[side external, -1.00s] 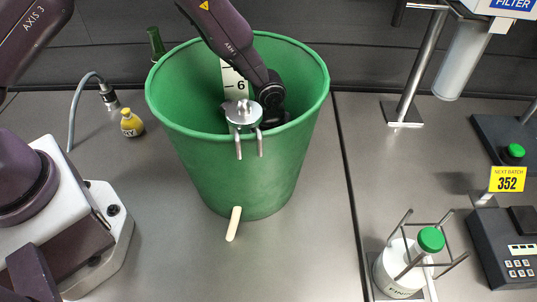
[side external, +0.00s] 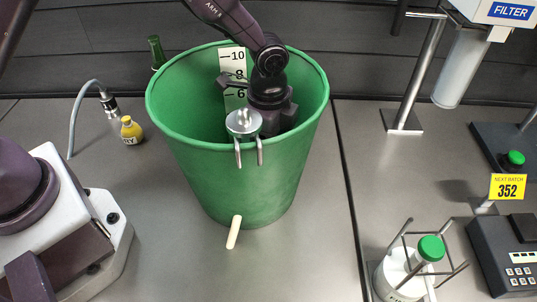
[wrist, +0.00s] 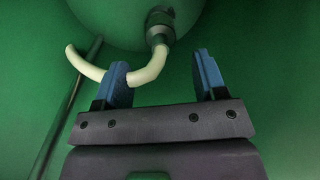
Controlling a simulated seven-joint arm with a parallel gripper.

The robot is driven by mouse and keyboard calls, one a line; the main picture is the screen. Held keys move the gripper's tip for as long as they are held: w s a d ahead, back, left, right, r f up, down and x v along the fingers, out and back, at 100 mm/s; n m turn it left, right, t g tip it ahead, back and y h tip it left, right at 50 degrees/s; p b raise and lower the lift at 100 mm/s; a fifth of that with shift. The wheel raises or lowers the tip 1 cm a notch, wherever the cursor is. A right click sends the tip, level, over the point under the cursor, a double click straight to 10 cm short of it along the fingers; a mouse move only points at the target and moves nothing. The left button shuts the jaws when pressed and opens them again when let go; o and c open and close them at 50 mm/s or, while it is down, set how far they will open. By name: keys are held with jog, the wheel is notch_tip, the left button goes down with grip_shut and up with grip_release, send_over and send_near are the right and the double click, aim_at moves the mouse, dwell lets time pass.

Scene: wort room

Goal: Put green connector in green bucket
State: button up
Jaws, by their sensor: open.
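The green bucket (side external: 245,180) stands upright on the grey bench in the side view. My gripper (wrist: 161,70) is inside it, above the floor; its fingertips are hidden in the side view. In the wrist view its two blue-padded fingers are open and apart. A dark green-grey connector (wrist: 159,27) is fixed to the end of a pale hose (wrist: 148,73), ahead of the fingers, against the green bucket interior. The hose curves down from the connector and passes behind the left finger; I cannot tell whether they touch. The connector is hidden in the side view.
A metal clamp (side external: 243,123) sits on the bucket's near rim, and a numbered scale (side external: 233,62) lines its far wall. A thin rod (wrist: 66,110) runs inside.

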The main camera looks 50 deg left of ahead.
jog(key=shift+r, duration=2.2)
jog(key=s+a+r+n+t, duration=0.2)
jog(key=s+a+r+n, duration=0.3)
jog(key=r, duration=0.4)
jog(key=s+a+r+n+t, duration=0.2)
jog(key=s+a+r+n, duration=0.2)
jog(key=s+a+r, duration=0.3)
jog(key=s+a+r+n+t, duration=0.1)
jog(key=s+a+r+n, duration=0.1)
jog(key=s, duration=0.5)
jog(key=shift+s+r+n+t, duration=0.3)
jog(key=shift+r+n, duration=0.3)
jog(key=shift+n, duration=0.6)
